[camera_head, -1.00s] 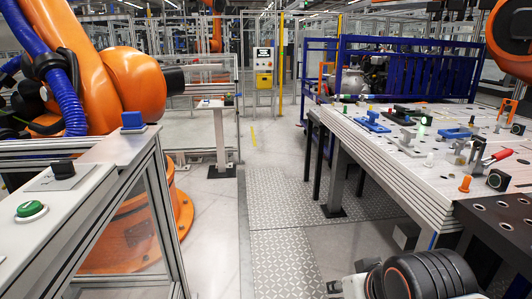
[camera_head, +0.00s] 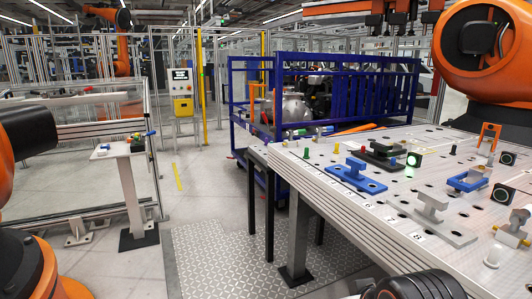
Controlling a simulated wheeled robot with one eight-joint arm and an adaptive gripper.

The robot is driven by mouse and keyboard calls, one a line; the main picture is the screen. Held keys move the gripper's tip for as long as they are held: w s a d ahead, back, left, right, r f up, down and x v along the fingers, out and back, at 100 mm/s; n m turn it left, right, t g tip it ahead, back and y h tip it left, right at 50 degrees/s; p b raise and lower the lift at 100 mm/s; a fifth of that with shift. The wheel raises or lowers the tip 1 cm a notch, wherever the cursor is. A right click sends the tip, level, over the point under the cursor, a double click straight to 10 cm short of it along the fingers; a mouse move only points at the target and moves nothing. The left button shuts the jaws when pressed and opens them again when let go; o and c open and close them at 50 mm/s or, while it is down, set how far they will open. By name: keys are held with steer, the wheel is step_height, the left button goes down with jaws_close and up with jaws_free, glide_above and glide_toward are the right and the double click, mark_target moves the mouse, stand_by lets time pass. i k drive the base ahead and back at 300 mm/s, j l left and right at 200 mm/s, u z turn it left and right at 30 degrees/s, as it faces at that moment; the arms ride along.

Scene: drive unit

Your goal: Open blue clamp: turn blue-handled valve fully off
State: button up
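A clamp-like fixture with a blue base and grey top (camera_head: 355,175) sits near the left side of the perforated worktable (camera_head: 315,185). A second blue fixture (camera_head: 470,180) lies further right on the same table. I cannot tell for sure which of these is the blue clamp. A small device with a blue part (camera_head: 138,143) stands on a pedestal at the left; it is too small to tell whether it is a valve, and no handle position can be read. My gripper is not in view; only a dark ridged part of my arm shows at the bottom right.
Grey fixtures (camera_head: 432,208) and a black one (camera_head: 382,155) stand on the table. Orange industrial robots flank the scene at left and upper right (camera_head: 495,50). A blue cart (camera_head: 345,95) stands behind the table. The floor between pedestal (camera_head: 130,190) and table is clear.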

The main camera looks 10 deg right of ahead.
mark_target(319, 130)
steer(key=i+l+z, duration=0.1)
steer(key=i+z, duration=0.35)
steer(key=i, duration=0.55)
steer(key=i+j+z, duration=0.15)
steer(key=i+j, duration=0.45)
steer(key=i, duration=0.1)
